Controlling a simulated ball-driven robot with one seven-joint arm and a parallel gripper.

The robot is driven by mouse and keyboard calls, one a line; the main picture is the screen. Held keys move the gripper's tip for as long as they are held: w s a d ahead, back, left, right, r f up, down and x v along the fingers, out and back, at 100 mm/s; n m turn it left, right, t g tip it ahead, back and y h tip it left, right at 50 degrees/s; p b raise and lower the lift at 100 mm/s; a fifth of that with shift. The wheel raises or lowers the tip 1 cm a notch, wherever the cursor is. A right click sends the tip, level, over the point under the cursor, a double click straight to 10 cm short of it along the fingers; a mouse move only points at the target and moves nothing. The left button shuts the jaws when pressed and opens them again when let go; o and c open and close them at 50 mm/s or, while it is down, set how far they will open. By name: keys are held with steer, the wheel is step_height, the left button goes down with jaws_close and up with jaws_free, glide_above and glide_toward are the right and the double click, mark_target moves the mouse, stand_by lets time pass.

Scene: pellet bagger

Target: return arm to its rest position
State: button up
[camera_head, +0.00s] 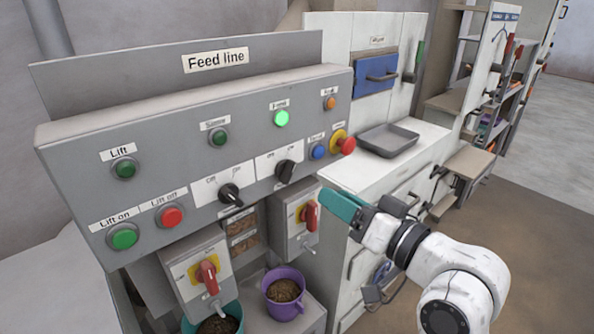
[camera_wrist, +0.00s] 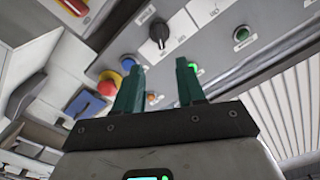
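My gripper (camera_head: 343,206) is in front of the right lower part of the feed line panel (camera_head: 75,190) in the head view, with teal fingers pointing toward the panel. In the wrist view my gripper (camera_wrist: 160,85) shows two teal fingers held apart with nothing between them. My white arm reaches in from the lower right. The panel carries labelled lamps, buttons and two black rotary switches (camera_head: 231,194). The feed lamp (camera_head: 282,118) glows green; the lift lamp (camera_head: 124,168) looks dark green. The gripper appears clear of the emergency stop (camera_head: 347,145).
Two red-handled switches (camera_head: 208,277) sit on boxes under the panel. A purple cup (camera_head: 284,292) and a teal cup (camera_head: 214,322) hold brown pellets below. A grey tray (camera_head: 389,140) lies on the white cabinet behind. Shelves stand at the right; the floor there is open.

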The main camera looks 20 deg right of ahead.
steer(key=s+f+g+h, duration=0.1)
steer(key=s+f+g, duration=0.2)
steer(key=f, duration=0.4)
steer(key=s+d+f+n+g+h, duration=0.1)
steer(key=s+f+g, duration=0.15)
steer(key=f, duration=0.55)
steer(key=s+f+g+h, duration=0.1)
steer(key=s+f+g, duration=0.2)
steer(key=f, duration=0.4)
steer(key=s+d+f+g+h, duration=0.1)
steer(key=s+f+g, duration=0.3)
steer(key=s, duration=0.5)
steer(key=s+d+f+n+g+h, duration=0.1)
steer(key=s+f+g, duration=0.2)
steer(key=s+f, duration=0.6)
steer(key=shift+s+d+f+g+h, duration=0.2)
steer(key=shift+s+d+g+h, duration=0.2)
steer(key=shift+s, duration=0.35)
